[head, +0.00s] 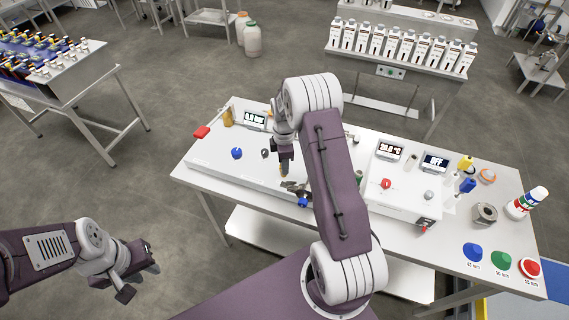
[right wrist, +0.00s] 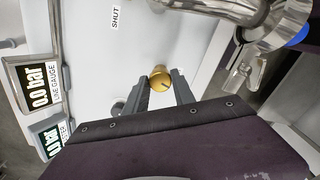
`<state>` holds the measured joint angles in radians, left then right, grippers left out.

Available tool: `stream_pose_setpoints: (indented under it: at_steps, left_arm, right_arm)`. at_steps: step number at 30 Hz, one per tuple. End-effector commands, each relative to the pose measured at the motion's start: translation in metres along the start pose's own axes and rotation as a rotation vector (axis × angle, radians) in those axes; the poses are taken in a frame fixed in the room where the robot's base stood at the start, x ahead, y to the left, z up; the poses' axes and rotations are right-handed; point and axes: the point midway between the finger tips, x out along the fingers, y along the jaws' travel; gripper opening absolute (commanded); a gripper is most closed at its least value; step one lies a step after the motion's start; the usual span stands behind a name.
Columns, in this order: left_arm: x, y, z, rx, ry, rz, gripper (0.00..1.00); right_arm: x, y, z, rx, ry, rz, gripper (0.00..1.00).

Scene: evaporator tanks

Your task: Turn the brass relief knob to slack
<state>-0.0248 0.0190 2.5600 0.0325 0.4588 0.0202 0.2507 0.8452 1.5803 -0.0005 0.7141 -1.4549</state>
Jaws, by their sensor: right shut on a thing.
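The brass relief knob (right wrist: 160,80) is a small round gold knob with a dark line on its face, in the right wrist view. My right gripper (right wrist: 162,75) has a dark finger on each side of it and is shut on it. In the head view my right gripper (head: 284,165) points down over the white panel of the bench, and the arm hides much there. My left gripper (head: 140,281) hangs empty at the lower left, away from the bench, with its fingers apart.
A line gauge (right wrist: 38,86) reads 0.0 bar, beside a second display (right wrist: 52,138). A metal pipe fitting (right wrist: 240,12) with a blue part is close to the gripper. A blue knob (head: 236,153), red knob (head: 386,184) and bottle (head: 526,203) stand on the bench.

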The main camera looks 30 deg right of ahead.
Motion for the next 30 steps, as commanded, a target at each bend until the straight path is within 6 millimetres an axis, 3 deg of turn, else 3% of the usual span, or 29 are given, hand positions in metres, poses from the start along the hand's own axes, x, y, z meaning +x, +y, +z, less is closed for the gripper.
stream_pose_setpoints:
  at_steps: [9,27,28,30]
  left_arm:
    - [0.0010,0.0000,0.0001,0.000,0.000,0.000,0.29]
    - [0.0010,0.0000,0.0001,0.000,0.000,0.000,0.29]
    - [0.0010,0.0000,0.0001,0.000,0.000,0.000,0.29]
    - [0.0010,0.0000,0.0001,0.000,0.000,0.000,0.29]
  right_arm:
    - [0.0029,-0.0033,-0.0009,-0.131,0.001,-0.010,0.00]
    - [0.0031,-0.0039,-0.0009,-0.164,0.001,-0.012,0.00]
    - [0.0031,-0.0039,-0.0009,-0.164,0.001,-0.012,0.36]
    - [0.0029,-0.0036,-0.0008,-0.164,0.001,-0.011,0.52]
